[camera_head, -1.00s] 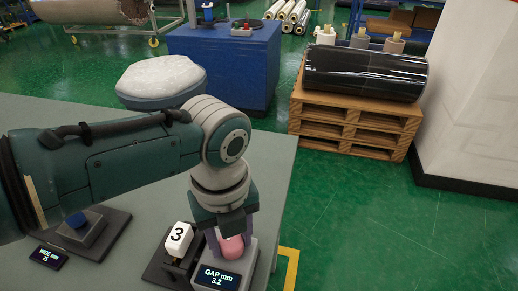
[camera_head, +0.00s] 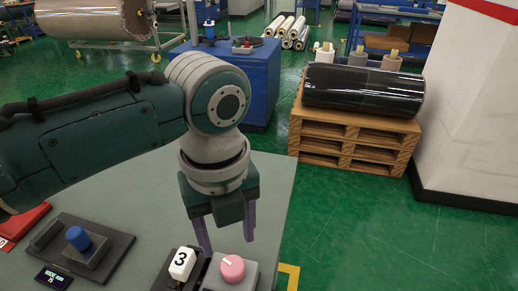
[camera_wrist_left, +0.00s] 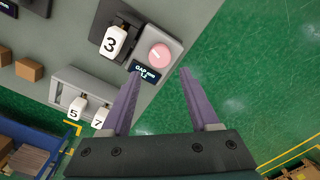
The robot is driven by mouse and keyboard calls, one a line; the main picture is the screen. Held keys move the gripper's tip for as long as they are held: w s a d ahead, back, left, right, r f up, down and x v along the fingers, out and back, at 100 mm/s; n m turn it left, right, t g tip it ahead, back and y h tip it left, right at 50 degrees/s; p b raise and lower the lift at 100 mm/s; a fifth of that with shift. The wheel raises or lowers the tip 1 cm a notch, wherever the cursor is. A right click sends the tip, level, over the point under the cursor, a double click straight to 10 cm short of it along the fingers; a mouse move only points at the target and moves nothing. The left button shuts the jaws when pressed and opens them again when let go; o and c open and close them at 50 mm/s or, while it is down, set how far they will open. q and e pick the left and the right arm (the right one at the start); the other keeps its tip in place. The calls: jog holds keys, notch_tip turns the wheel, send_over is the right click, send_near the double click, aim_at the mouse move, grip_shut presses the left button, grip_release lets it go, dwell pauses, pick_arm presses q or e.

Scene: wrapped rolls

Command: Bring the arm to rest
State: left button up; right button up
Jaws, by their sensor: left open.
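My left gripper (camera_head: 228,246) hangs with its two purple fingers pointing down over the table (camera_head: 130,200). It is open and nothing is between the fingers. A pink knob (camera_head: 232,268) on a grey box sits just below the fingertips, apart from them as far as I can tell. In the left wrist view the gripper (camera_wrist_left: 158,73) points towards the pink knob (camera_wrist_left: 159,55), which lies just beyond the tips. My right gripper is not in view.
A white block marked 3 (camera_head: 182,263) stands beside the knob. A blue knob (camera_head: 78,238) on a dark plate is at the left. Blocks marked 5 (camera_wrist_left: 76,108) and 7 show in the wrist view. A pallet (camera_head: 350,137) with a black wrapped roll stands beyond the table.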

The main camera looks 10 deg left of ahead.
pick_arm(q)
jog(key=shift+r, duration=0.65)
